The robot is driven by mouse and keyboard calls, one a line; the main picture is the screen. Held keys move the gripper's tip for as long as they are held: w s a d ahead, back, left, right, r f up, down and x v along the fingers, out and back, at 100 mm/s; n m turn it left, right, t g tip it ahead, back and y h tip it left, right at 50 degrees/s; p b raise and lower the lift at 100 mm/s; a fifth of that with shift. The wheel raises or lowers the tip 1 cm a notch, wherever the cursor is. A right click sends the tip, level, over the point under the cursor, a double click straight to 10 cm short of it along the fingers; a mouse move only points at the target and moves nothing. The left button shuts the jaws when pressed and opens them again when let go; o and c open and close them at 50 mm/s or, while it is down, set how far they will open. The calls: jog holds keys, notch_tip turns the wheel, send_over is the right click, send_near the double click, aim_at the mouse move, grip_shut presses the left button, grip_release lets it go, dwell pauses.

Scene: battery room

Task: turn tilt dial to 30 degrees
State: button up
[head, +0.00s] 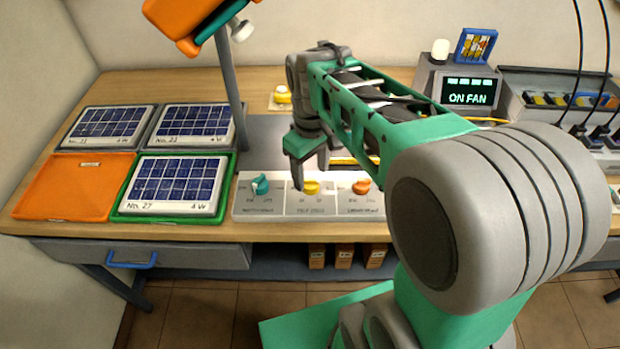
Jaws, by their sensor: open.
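A white dial panel (246,207) lies near the front edge of the wooden bench. It carries a teal dial (260,184) at left, a yellow dial (311,187) in the middle and an orange dial (361,187) at right. The lettering around the dials is too small to read, so I cannot tell which is the tilt dial or its exact angle. My gripper (311,172) is open and empty, pointing down over the middle of the panel, just behind and above the yellow dial. Contact with it cannot be made out.
Solar panels (182,185) sit at left, one in a green tray (226,207), beside an empty orange tray (75,187). A screen (469,92) reading "ON FAN" and a socket unit (560,90) with cables stand at back right.

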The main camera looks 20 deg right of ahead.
aim_at(311, 184)
jog(key=shift+f, duration=1.45)
jog(key=shift+c, duration=0.5)
grip_shut()
